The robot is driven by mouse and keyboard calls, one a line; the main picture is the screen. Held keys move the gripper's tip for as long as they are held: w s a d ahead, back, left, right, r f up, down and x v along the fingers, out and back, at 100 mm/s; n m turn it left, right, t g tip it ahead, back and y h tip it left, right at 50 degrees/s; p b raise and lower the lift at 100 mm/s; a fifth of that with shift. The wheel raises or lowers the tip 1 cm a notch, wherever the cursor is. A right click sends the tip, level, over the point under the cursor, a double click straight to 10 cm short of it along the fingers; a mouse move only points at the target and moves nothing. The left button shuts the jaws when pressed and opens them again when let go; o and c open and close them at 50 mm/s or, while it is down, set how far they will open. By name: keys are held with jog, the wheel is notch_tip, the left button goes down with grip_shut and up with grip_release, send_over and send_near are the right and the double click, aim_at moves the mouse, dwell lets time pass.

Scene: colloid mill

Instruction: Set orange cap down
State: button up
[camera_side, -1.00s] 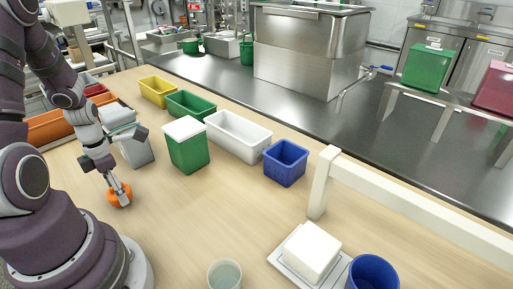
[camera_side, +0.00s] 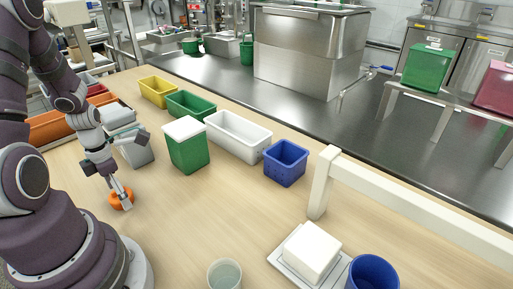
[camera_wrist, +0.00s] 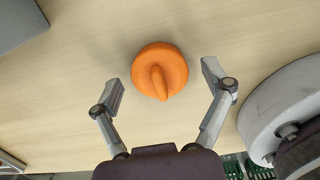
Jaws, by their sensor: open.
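The orange cap (camera_side: 121,199) rests on the wooden table, close to my arm's base. In the wrist view the round orange cap (camera_wrist: 160,71) lies with its raised grip ridge facing up. My gripper (camera_side: 120,190) is just above it in the side view and partly covers it. In the wrist view my gripper (camera_wrist: 163,85) is open, with one finger on each side of the cap. Both fingers are visibly apart from the cap there.
A grey bin (camera_side: 134,150) and a green bin with a white lid (camera_side: 188,153) stand behind the cap. White (camera_side: 238,139), blue (camera_side: 286,163), green (camera_side: 190,106) and yellow (camera_side: 158,92) containers stand farther back. The table right of the cap is clear.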

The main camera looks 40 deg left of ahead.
notch_tip(320, 180, up, 12)
jog(key=f, duration=0.1)
jog(key=w+d+r+m+t, duration=0.1)
jog(key=d+m, duration=0.4)
jog(key=m, duration=0.7)
jog(key=w+d+r+m+t, duration=0.2)
jog(key=d+r+m, duration=0.3)
jog(key=m, duration=0.7)
jog(key=w+d+r+m+t, duration=0.2)
jog(key=d+m, duration=0.4)
jog(key=m, duration=0.6)
jog(key=shift+w+d+r+t, duration=0.25)
jog(key=shift+r+t, duration=0.05)
jog(key=shift+r, duration=0.4)
